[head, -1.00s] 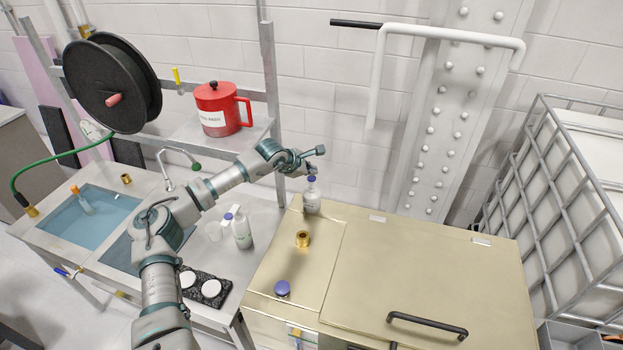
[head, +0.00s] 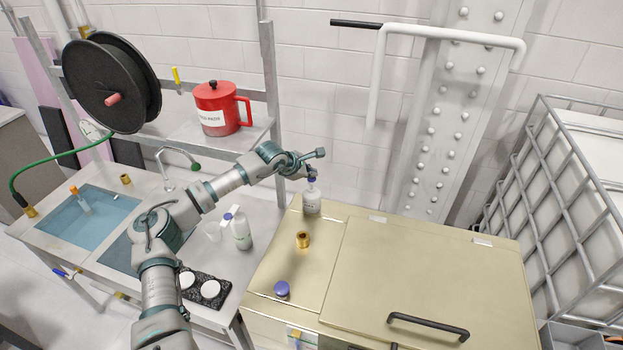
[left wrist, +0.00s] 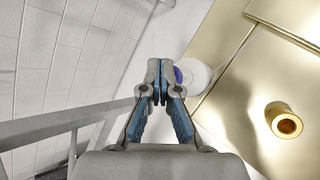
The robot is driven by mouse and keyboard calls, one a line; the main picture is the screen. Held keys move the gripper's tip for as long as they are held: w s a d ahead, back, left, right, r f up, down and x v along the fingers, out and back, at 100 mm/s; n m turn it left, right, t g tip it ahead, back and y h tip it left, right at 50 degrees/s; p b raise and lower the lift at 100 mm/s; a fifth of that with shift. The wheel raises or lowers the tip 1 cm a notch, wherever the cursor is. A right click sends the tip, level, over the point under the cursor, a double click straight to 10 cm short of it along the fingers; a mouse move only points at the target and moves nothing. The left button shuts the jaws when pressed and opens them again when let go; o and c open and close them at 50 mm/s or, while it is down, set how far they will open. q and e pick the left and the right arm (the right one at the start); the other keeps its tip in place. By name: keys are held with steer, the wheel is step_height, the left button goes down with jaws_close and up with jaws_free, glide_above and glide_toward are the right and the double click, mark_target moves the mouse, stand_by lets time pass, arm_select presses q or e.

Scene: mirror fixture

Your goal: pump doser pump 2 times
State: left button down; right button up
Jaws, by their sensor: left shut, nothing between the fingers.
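The doser pump, a whitish bottle (head: 312,202) with a blue top, stands upright at the back left corner of the brass-coloured cabinet. My left gripper (head: 313,174) is shut and empty, right at the bottle's blue top. In the left wrist view the closed fingertips (left wrist: 160,68) overlap the edge of the bottle (left wrist: 194,76), and its blue top shows just right of them. I cannot tell whether the fingertips touch the top. My right gripper is not in view.
A brass fitting (head: 303,240) and a blue knob (head: 282,289) are on the brass cabinet (head: 400,270). A white spray bottle (head: 241,232) stands on the sink bench to the left. A red jug (head: 221,110) is on the shelf behind my arm.

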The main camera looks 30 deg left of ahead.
mark_target(310, 179)
arm_select(q)
steer(key=shift+s+f+b, duration=0.1)
steer(key=shift+f+b, duration=0.35)
steer(key=shift+f, duration=0.45)
stand_by(0.5)
steer(key=shift+r, duration=0.15)
steer(key=shift+a+r+p, duration=0.15)
steer(key=shift+r+p, duration=0.7)
steer(key=shift+r, duration=0.45)
steer(key=shift+r, duration=0.1)
steer(key=shift+r+p, duration=1.6)
steer(key=shift+r, duration=0.9)
